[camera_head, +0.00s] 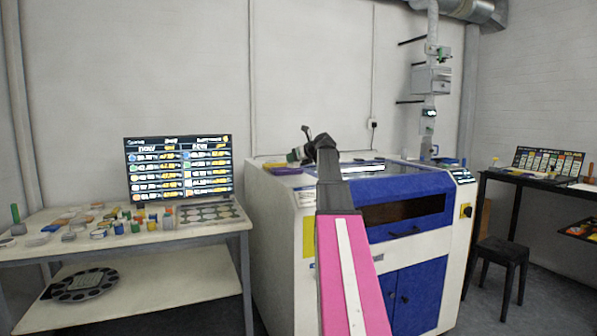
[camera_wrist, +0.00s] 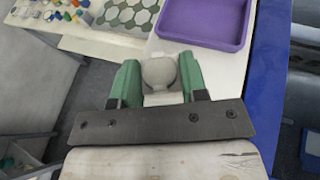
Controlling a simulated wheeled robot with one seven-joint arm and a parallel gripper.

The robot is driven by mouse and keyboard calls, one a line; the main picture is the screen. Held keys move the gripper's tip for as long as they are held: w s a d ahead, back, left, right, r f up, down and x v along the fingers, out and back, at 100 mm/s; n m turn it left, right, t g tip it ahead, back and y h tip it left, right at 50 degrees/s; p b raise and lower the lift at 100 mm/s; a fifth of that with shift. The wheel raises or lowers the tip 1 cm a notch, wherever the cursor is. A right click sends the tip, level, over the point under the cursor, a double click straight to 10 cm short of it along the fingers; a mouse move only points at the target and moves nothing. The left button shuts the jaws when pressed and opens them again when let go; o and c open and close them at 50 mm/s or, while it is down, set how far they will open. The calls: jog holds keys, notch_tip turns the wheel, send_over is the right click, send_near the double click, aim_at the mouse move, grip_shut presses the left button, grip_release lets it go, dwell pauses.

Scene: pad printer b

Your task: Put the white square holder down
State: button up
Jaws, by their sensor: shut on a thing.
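My gripper (camera_wrist: 159,78) is shut on the white square holder (camera_wrist: 153,100) in the wrist view. Its green fingers stand on either side of the holder, and a round grey piece shows at the holder's top. The holder is over the white top of the machine (camera_wrist: 215,70), near its left edge; I cannot tell whether it touches that surface. In the head view my dark wrist is above the machine's left front corner, and the holder cannot be made out there.
A purple tray (camera_wrist: 245,38) lies just beyond the gripper on the machine top. A table (camera_head: 110,245) to the left bears small jars, a tray of round pieces and a screen (camera_head: 180,168). The blue machine cover (camera_head: 400,190) is to the right. A black stool (camera_head: 503,252) stands further right.

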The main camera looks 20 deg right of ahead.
jog(key=shift+d+f, duration=0.65)
jog(key=shift+d, duration=0.2)
jog(key=shift+f, duration=1.85)
jog(key=shift+s+f, duration=0.1)
jog(key=o, duration=1)
